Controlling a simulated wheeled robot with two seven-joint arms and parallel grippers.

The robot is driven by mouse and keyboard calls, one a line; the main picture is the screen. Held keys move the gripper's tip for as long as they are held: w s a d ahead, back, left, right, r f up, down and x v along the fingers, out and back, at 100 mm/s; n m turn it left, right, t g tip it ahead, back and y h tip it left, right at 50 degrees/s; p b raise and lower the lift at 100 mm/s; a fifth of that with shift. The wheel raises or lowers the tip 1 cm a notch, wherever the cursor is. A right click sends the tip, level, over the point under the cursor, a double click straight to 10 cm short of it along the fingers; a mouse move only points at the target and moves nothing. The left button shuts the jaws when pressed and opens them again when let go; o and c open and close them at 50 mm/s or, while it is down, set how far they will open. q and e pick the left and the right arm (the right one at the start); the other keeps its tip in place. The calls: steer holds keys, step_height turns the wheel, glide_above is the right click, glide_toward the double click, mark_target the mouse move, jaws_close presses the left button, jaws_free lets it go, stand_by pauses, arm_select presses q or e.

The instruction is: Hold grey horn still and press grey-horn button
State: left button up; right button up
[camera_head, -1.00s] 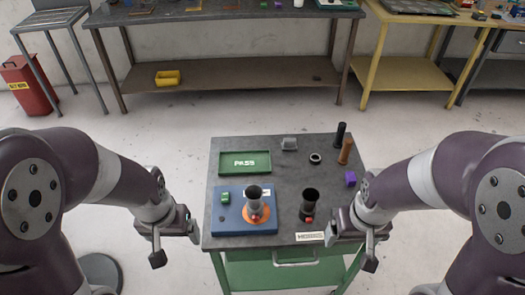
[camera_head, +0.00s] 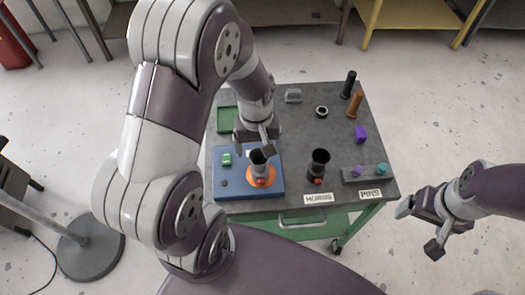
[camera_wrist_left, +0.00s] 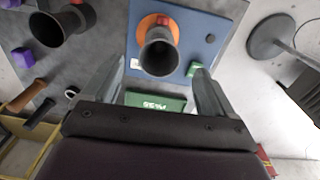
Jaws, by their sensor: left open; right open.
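The grey horn (camera_head: 259,163) stands upright on an orange disc (camera_head: 262,180) on the blue board (camera_head: 233,189). Its red button (camera_head: 261,182) is low on the side toward the front. My left gripper (camera_head: 262,142) is open just behind and above the horn, fingers pointing down toward it. In the left wrist view the horn's dark mouth (camera_wrist_left: 160,58) lies between the lines of the two open fingers (camera_wrist_left: 157,72), with gaps on both sides; I see no contact. My right gripper (camera_head: 419,229) is open and empty, right of the cart.
A black horn (camera_head: 319,162) with a red button stands to the right of the board. A green block (camera_head: 226,159) is on the board. A green tray (camera_head: 226,118), purple block (camera_head: 361,134), ring (camera_head: 321,112), two upright rods and a pin holder (camera_head: 349,175) are around.

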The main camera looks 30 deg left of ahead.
mark_target(259, 155)
arm_select(q)
steer(key=f, duration=0.7)
steer(key=shift+w+f, duration=0.2)
steer(key=shift+w, duration=0.1)
steer(key=shift+s+f, duration=0.1)
steer(key=shift+f, duration=0.4)
arm_select(e)
steer(key=shift+w, duration=0.25)
arm_select(q)
steer(key=c, duration=1.2)
arm_select(e)
steer(key=shift+a, duration=0.1)
jaws_close()
stand_by(0.5)
